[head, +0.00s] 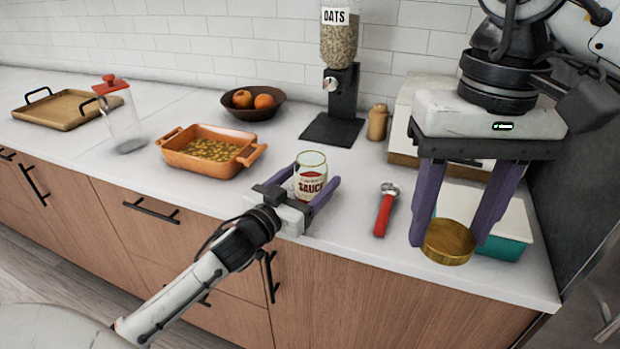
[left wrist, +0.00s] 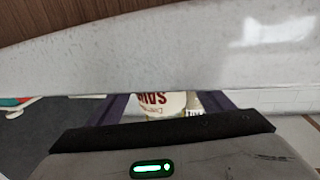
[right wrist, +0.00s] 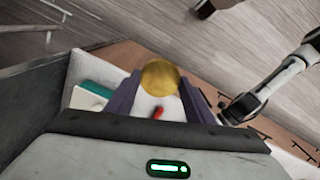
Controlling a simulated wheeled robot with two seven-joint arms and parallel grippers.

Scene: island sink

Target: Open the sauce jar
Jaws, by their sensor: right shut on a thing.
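The sauce jar (head: 310,180) stands upright on the counter, a glass jar with a red and white SAUCE label and no lid on its mouth. Its label also shows, partly hidden, in the left wrist view (left wrist: 160,103). My left gripper (head: 332,182) is open, with its purple fingers on either side of the jar and gaps beside it. The round gold lid (head: 448,242) is apart from the jar, held between the fingertips of my right gripper (right wrist: 160,82) above the counter's front right. The lid also shows in the right wrist view (right wrist: 160,77).
A red-handled tool (head: 385,212) lies between the jar and my right gripper. A teal and white container (head: 510,225) is behind the right fingers. An orange baking dish (head: 200,165), fruit bowl (head: 252,112) and oats dispenser (head: 338,100) stand left and behind.

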